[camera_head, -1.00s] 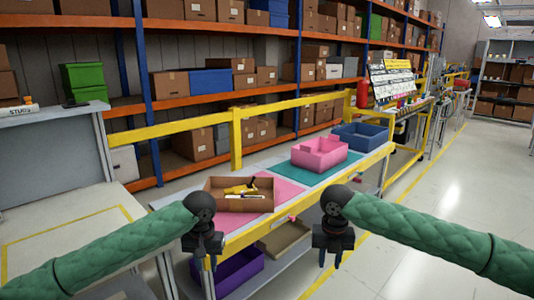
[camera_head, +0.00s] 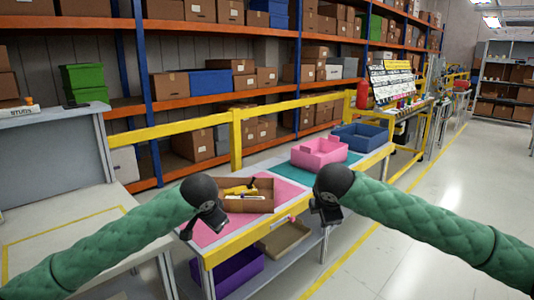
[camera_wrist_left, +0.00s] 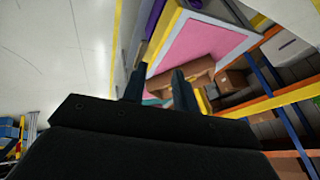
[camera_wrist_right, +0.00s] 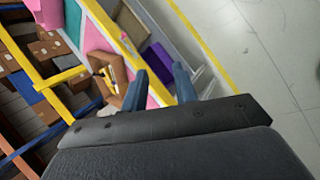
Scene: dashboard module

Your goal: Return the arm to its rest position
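My left gripper (camera_head: 214,222) is at the end of the green-sleeved arm from the left, near the front left of the table. Its two fingers stand apart with nothing held between them in the left wrist view (camera_wrist_left: 158,69). My right gripper (camera_head: 325,210) is in front of the table's long near edge. Its fingers also stand apart and empty in the right wrist view (camera_wrist_right: 161,69). Both arms are extended forward, with the grippers clear of the boxes. In the head view the fingertips are partly hidden by the gripper bodies.
The table (camera_head: 260,241) has a yellow near edge. A brown box (camera_head: 262,204) with yellow tools, a pink crate (camera_head: 318,153) and a blue crate (camera_head: 361,138) stand on it. A purple bin (camera_head: 228,272) is below. Free floor (camera_head: 420,235) lies to the right.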

